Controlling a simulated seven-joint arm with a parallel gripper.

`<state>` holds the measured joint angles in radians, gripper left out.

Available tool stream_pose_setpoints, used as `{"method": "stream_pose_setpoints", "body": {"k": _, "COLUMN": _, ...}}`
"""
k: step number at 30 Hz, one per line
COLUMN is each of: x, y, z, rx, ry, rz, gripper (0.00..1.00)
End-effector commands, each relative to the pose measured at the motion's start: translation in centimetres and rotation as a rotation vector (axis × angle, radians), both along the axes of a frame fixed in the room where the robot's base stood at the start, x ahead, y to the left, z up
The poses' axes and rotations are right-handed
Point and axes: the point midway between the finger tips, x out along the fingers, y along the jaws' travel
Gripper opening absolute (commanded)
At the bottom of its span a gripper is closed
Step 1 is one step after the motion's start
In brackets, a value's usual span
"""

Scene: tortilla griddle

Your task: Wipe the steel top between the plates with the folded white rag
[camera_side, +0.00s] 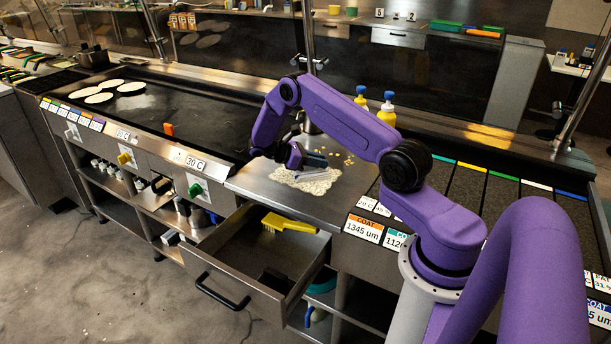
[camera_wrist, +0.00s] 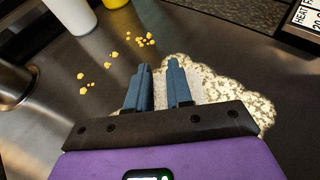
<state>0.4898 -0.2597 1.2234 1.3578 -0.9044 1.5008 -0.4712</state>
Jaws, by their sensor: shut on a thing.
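The steel top (camera_side: 262,186) lies between the dark griddle plate on the left and the dark plates on the right. My gripper (camera_side: 312,170) is low over it, fingers down; it also shows in the wrist view (camera_wrist: 159,88). It is shut on the pale, folded white rag (camera_wrist: 160,90), which is mostly hidden by the fingers. A mottled cream patch (camera_wrist: 235,95) spreads under and right of the rag; it also shows in the side view (camera_side: 318,184). Several yellow crumbs (camera_wrist: 109,65) lie left of the fingers in the wrist view.
An open drawer (camera_side: 262,262) with a yellow brush (camera_side: 288,223) juts out below. Flat round tortillas (camera_side: 131,88) lie on the far griddle.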

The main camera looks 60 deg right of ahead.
Motion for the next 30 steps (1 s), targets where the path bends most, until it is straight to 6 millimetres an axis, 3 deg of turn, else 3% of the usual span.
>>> {"method": "stream_pose_setpoints", "body": {"k": 10, "x": -0.2, "y": -0.1, "z": 0.0, "rx": 0.000, "ry": 0.000, "rz": -0.001, "gripper": 0.00}}
{"method": "stream_pose_setpoints", "body": {"k": 24, "x": -3.9, "y": -2.0, "z": 0.0, "rx": 0.001, "ry": 0.002, "rz": -0.002, "gripper": 0.00}}
{"method": "stream_pose_setpoints", "body": {"k": 30, "x": -4.6, "y": -2.3, "z": -0.1, "rx": 0.001, "ry": 0.001, "rz": -0.001, "gripper": 0.00}}
